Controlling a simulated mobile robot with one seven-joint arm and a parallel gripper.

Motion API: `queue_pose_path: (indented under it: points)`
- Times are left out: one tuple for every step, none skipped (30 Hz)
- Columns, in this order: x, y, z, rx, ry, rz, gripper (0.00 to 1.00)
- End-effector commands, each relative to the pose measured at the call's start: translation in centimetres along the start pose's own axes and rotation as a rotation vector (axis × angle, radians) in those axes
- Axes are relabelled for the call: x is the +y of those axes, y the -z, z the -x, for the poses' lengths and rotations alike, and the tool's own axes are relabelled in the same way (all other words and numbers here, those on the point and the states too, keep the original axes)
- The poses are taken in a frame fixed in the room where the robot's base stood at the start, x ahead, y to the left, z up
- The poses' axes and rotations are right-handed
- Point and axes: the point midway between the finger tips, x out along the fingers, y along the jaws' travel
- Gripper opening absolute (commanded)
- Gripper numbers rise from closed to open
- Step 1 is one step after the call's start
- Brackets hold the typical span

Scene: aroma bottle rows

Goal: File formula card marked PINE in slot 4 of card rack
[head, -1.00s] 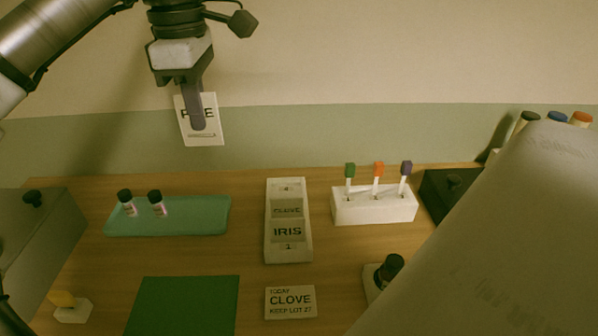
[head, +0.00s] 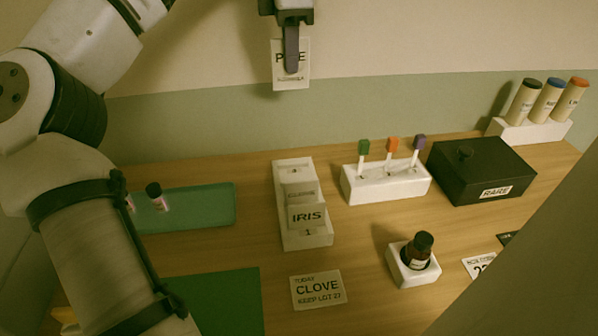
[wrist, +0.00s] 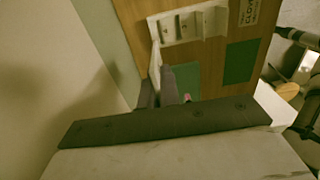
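My gripper (head: 291,58) is shut on the white PINE card (head: 291,83), which hangs upright from it. A finger covers the middle of the word. The card is high in front of the wall, well above the card rack (head: 320,241). The rack is a white stepped block on the table. It holds an IRIS card (head: 307,216) just behind the front step marked 1, and a CLOVE card (head: 301,193) farther back. The rear step appears empty; its number is unreadable. The rack also shows at the top of the wrist view (wrist: 190,24).
A white holder (head: 385,190) with three coloured sticks stands right of the rack, a teal tray (head: 215,207) left. A CLOVE note (head: 318,289) lies in front, beside a dark bottle in a white stand (head: 412,275). A black RARE box (head: 475,170) stands farther right.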

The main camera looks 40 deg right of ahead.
Motion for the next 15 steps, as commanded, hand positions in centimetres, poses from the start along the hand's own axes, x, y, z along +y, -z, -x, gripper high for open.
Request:
queue_pose_path:
  points:
    - [0.1, 0.0, -0.4, 0.001, 0.002, 0.002, 0.0]
    - [0.1, 0.0, -0.8, 0.0, 0.002, 0.003, 0.0]
    - [0.1, 0.0, -1.5, 0.001, 0.003, 0.003, 0.0]
    - [0.1, 0.0, -2.1, 0.001, 0.004, 0.003, 0.0]
    - [0.0, 0.0, -2.9, 0.001, 0.004, 0.001, 0.0]
    - [0.0, 0.1, -3.9, 0.001, 0.005, 0.001, 0.0]
    - [0.0, 0.1, -4.7, 0.001, 0.004, 0.002, 0.0]
    - [0.0, 0.0, -5.5, 0.0, 0.004, 0.001, 0.0]
    - [0.0, 0.0, -6.6, 0.0, 0.006, 0.001, 0.0]
    - [0.0, 0.0, -7.3, 0.0, 0.005, 0.001, 0.0]
    - [0.0, 0.1, -8.1, 0.0, 0.005, 0.001, 0.0]
    - [-0.1, 0.0, -9.2, -0.001, 0.005, 0.001, 0.0]
    - [0.0, 0.0, -10.0, 0.0, 0.006, 0.001, 0.0]
    - [0.0, 0.0, -10.8, -0.001, 0.004, 0.001, 0.0]
    - [-0.1, 0.0, -11.7, -0.001, 0.005, -0.001, 0.0]
